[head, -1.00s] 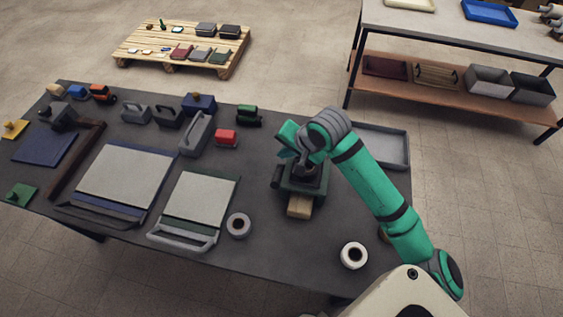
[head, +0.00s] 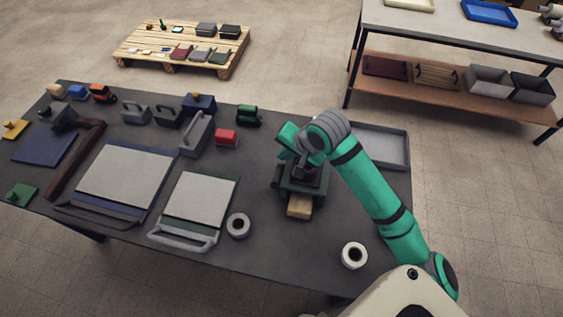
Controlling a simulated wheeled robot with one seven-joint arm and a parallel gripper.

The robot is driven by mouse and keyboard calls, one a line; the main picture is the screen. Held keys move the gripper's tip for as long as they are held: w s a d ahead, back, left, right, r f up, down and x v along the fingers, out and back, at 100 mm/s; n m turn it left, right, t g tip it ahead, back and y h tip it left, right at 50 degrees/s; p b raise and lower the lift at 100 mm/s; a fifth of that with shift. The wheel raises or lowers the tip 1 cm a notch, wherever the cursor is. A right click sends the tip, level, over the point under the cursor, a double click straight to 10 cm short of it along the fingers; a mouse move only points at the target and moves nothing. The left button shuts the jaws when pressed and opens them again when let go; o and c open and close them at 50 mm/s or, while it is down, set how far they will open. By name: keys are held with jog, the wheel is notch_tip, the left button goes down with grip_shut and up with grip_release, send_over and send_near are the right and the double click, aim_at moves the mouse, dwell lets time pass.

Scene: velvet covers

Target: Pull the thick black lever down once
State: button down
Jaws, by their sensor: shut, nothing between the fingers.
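A dark green press-like device (head: 290,186) stands on the dark table, right of centre, with a light wooden block (head: 299,206) at its front. A thick black part that looks like the lever (head: 309,172) shows on top of the device, just below my wrist. My arm reaches in from the lower right, and my gripper (head: 300,160) is over the device, at or close to the black part. The fingertips are small and partly hidden by the wrist, and they look shut. I cannot tell whether they touch the lever.
A grey tray (head: 381,146) lies behind my arm. Two tape rolls, one grey (head: 238,225) and one white (head: 354,255), sit near the front edge. A green-edged board (head: 200,199) and a red block (head: 226,138) are to the left. The front right tabletop is mostly clear.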

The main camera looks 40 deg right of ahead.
aim_at(281, 166)
jog(key=shift+s+a+f, duration=0.15)
jog(key=shift+a+f, duration=0.1)
jog(key=shift+f, duration=0.3)
jog(key=shift+s+a+f, duration=0.2)
jog(key=shift+f, duration=0.4)
jog(key=shift+s+a+f, duration=0.15)
jog(key=shift+a+f, duration=0.1)
jog(key=shift+f, duration=0.3)
dwell(2.0)
jog(key=shift+r, duration=0.1)
jog(key=shift+w+d+r, duration=0.1)
jog(key=shift+w+r, duration=0.05)
jog(key=shift+r, duration=0.9)
jog(key=shift+w+d+r, duration=0.2)
jog(key=shift+d+r, duration=0.1)
jog(key=shift+r, duration=0.5)
jog(key=shift+w+d+r, duration=0.25)
jog(key=shift+d+r, duration=0.1)
jog(key=shift+r, duration=0.45)
jog(key=shift+w+d+r, duration=0.2)
jog(key=shift+d+r, duration=0.1)
jog(key=shift+r, duration=0.5)
